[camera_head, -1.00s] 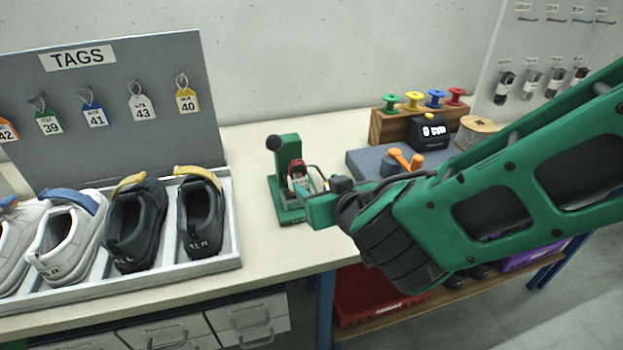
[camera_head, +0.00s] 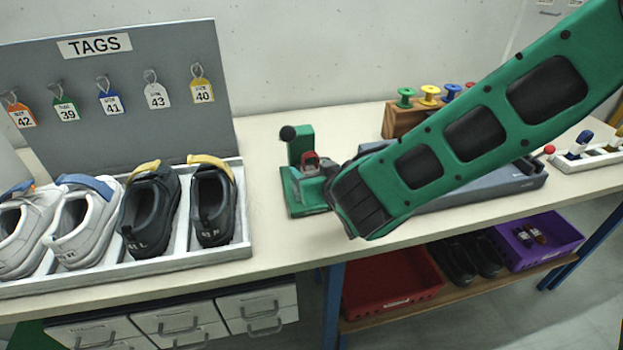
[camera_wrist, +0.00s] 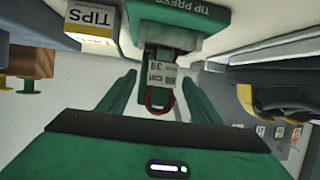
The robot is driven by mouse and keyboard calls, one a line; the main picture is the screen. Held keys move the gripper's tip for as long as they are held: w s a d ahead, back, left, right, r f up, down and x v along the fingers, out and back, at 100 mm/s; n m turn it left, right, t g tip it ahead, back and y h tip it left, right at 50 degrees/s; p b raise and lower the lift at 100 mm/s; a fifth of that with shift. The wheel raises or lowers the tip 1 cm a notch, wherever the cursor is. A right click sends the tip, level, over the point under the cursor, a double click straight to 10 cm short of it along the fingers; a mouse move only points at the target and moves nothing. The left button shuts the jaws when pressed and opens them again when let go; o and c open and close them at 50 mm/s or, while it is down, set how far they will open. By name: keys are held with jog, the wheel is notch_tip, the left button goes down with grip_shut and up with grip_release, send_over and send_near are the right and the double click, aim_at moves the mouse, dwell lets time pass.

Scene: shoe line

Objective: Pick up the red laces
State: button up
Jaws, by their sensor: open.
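The red laces (camera_wrist: 149,101) form a looped bundle with a white printed band (camera_wrist: 161,77), seen in the wrist view below the green tip press (camera_wrist: 185,18). In the head view, a small red part of the laces (camera_head: 309,159) shows in the green press (camera_head: 301,190) on the bench. My gripper (camera_wrist: 160,76) is open, with one green finger on each side of the bundle in the wrist view. I cannot tell whether either finger touches it. In the head view my arm hides most of the gripper, just right of the press.
A tray of shoes (camera_head: 240,249) and a tag board (camera_head: 150,125) stand left of the press. A wooden spool rack (camera_head: 396,120) and a grey unit (camera_head: 480,192) are behind my arm. Red (camera_head: 390,287) and purple (camera_head: 545,240) bins sit on the shelf below.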

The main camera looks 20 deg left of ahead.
jog(key=shift+x, duration=0.8)
jog(key=c, duration=1.2)
jog(key=shift+r, duration=0.2)
jog(key=shift+c, duration=0.2)
